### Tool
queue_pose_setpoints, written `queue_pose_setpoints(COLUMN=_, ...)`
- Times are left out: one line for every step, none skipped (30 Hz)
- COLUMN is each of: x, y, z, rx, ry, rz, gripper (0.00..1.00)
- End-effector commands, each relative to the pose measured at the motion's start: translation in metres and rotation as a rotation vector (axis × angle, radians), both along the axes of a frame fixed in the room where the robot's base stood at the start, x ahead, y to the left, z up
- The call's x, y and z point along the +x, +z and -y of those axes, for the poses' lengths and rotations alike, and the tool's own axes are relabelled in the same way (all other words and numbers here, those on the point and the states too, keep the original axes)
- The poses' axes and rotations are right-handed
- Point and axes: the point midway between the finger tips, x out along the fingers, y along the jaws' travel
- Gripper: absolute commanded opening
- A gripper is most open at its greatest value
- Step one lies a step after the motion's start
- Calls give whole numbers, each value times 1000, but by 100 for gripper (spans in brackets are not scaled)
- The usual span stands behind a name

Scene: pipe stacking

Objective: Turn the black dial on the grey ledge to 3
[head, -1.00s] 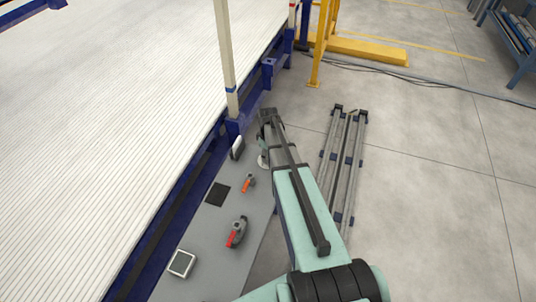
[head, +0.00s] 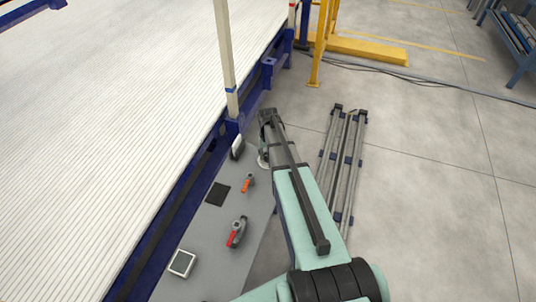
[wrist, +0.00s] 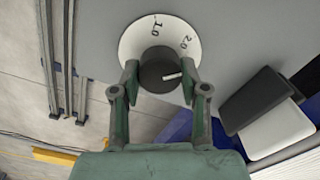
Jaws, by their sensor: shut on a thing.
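A short white mark on the dial points to the right in the wrist view, towards the right finger. My gripper (wrist: 160,75) is shut on the dial, one finger on each side. The lower part of the plate is hidden by my gripper. In the head view, a sliver of the white plate (head: 262,161) shows beside my arm at the far end of the grey ledge (head: 208,232). The dial itself is hidden there.
On the ledge are an orange-handled valve (head: 248,183), a red-handled valve (head: 236,233), a black square (head: 217,194), a white-framed square (head: 182,264) and an upright black-and-white switch (head: 237,147). A blue-framed pipe bed borders the ledge's left.

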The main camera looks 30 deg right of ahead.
Motion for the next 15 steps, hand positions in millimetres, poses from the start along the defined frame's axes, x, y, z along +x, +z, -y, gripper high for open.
queue_pose_setpoints(x=-1, y=-1, z=0, rx=1, ry=-46, rz=-3, gripper=9)
queue_pose_setpoints(x=-1, y=-1, z=0, rx=1, ry=-74, rz=-3, gripper=9)
queue_pose_setpoints(x=-1, y=-1, z=0, rx=1, ry=-112, rz=-3, gripper=9)
queue_pose_setpoints(x=-1, y=-1, z=0, rx=1, ry=-141, rz=-3, gripper=9)
queue_pose_setpoints(x=-1, y=-1, z=0, rx=1, ry=-169, rz=-3, gripper=9)
queue_pose_setpoints(x=-1, y=-1, z=0, rx=1, ry=-207, rz=-3, gripper=9)
queue_pose_setpoints(x=-1, y=-1, z=0, rx=1, ry=-235, rz=-3, gripper=9)
queue_pose_setpoints(x=-1, y=-1, z=0, rx=1, ry=-263, rz=-3, gripper=9)
queue_pose_setpoints(x=-1, y=-1, z=0, rx=1, ry=-301, rz=-3, gripper=9)
queue_pose_setpoints(x=-1, y=-1, z=0, rx=1, ry=-328, rz=-3, gripper=9)
queue_pose_setpoints(x=-1, y=-1, z=0, rx=1, ry=-355, rz=-3, gripper=9)
queue_pose_setpoints(x=-1, y=-1, z=0, rx=1, ry=-391, rz=-3, gripper=9)
queue_pose_setpoints(x=-1, y=-1, z=0, rx=1, ry=-416, rz=-3, gripper=9)
queue_pose_setpoints(x=-1, y=-1, z=0, rx=1, ry=-440, rz=-3, gripper=9)
queue_pose_setpoints(x=-1, y=-1, z=0, rx=1, ry=-472, rz=-3, gripper=9)
